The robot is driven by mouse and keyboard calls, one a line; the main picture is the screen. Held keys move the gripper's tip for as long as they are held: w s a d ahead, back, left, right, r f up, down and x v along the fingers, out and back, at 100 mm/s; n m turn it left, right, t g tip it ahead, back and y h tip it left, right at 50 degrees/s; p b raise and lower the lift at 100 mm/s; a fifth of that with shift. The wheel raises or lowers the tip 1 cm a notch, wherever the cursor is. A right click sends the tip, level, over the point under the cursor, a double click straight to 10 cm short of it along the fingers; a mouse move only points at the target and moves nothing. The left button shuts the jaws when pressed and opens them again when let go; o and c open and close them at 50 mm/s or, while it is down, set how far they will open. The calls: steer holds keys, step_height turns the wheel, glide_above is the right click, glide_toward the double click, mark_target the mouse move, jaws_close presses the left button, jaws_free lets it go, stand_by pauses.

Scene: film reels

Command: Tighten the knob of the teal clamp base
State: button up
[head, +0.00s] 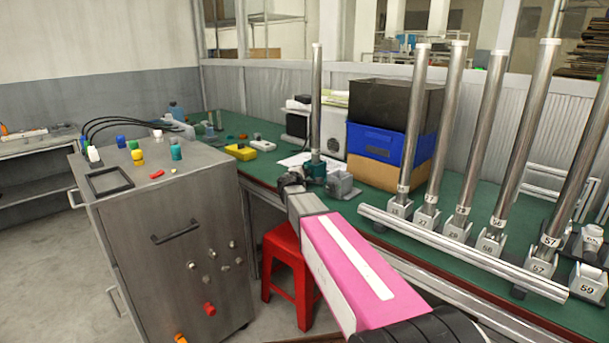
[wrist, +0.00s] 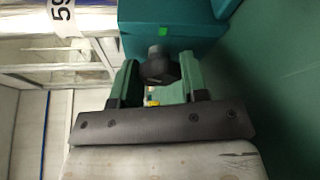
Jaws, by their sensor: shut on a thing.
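The teal clamp base (head: 316,172) stands on the green bench in the head view, with an upright metal tube (head: 316,100) rising from it. In the wrist view the base (wrist: 170,40) fills the top middle. Its dark knob (wrist: 159,67) sticks out toward me. My gripper (wrist: 158,80) has its two green-sided fingers on either side of the knob and is shut on it. In the head view my gripper (head: 291,181) is at the front left of the base, and the knob is hidden behind it.
A grey clamp base (head: 341,187) stands just right of the teal one. Several numbered bases with tall tubes line the right side behind a long metal rail (head: 450,247). A red stool (head: 284,262) and a grey cabinet (head: 165,240) stand before the bench.

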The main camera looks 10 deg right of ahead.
steer(key=shift+m, duration=0.5)
steer(key=o, duration=0.9)
steer(key=shift+s, duration=0.1)
steer(key=v, duration=1)
steer(key=shift+s+a+f, duration=0.25)
steer(key=shift+s, duration=0.1)
